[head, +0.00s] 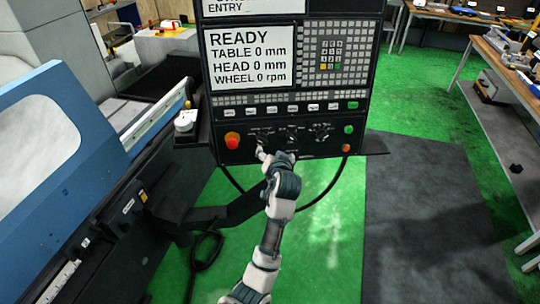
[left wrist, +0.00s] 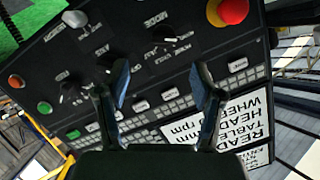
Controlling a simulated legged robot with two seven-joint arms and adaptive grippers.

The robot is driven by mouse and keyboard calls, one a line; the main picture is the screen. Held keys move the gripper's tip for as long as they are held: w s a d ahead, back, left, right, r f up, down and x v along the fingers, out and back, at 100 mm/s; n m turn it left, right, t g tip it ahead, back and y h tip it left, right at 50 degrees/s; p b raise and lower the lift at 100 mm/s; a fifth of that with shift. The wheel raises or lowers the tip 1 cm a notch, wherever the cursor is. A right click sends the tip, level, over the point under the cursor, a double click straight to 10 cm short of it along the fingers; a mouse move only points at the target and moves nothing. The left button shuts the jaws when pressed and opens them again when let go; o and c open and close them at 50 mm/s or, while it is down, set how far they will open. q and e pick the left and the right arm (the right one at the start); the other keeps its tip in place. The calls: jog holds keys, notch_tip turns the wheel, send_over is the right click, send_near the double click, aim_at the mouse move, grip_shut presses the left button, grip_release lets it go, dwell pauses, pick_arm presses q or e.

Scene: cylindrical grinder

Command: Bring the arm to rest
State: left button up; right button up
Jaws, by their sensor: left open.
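My left arm rises from the bottom middle of the head view, and its gripper (head: 265,153) is in front of the lower part of the black control panel (head: 225,100), near the left knob (head: 264,136). In the left wrist view the two fingers stand apart with nothing between them, so the gripper (left wrist: 160,72) is open and empty. The panel fills the space beyond the fingers, tilted, with several black knobs (left wrist: 168,33). I cannot tell whether the fingers touch the panel. My right gripper is in neither view.
The panel carries a red mushroom button (head: 232,140), a green button (head: 348,129) and a screen (head: 250,58) reading READY, with table, head and wheel at 0. The blue machine cover (head: 60,130) is at left. A workbench (head: 510,85) stands at right. Green floor lies below.

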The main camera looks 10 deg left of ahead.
pick_arm(q)
notch_tip(320, 180, down, 27)
jog(key=s+d+m+g+h, duration=0.1)
jog(key=d+m+g+h, duration=0.1)
jog(key=d+m+h, duration=0.1)
jog(key=s+f+g+h, duration=0.1)
jog(key=s+f, duration=0.4)
jog(key=f, duration=0.3)
jog(key=s+f+m+g, duration=0.1)
jog(key=s+f, duration=0.3)
jog(key=f, duration=0.4)
jog(key=s+f+g+h, duration=0.1)
jog(key=s+f, duration=0.4)
jog(key=f, duration=0.4)
jog(key=s+a+f+g, duration=0.2)
jog(key=s+f, duration=0.7)
jog(key=s, duration=0.1)
jog(key=s+a+f+n+g, duration=0.1)
jog(key=s+a+f, duration=0.2)
jog(key=s, duration=0.9)
jog(key=s+a+f+g, duration=0.2)
jog(key=s+f, duration=0.4)
jog(key=s, duration=0.7)
jog(key=s+a+f+n+g+h, duration=0.1)
jog(key=s+a+f, duration=0.2)
jog(key=s, duration=0.9)
notch_tip(320, 180, down, 2)
jog(key=shift+s+a+n, duration=0.3)
jog(key=shift+s+a, duration=0.1)
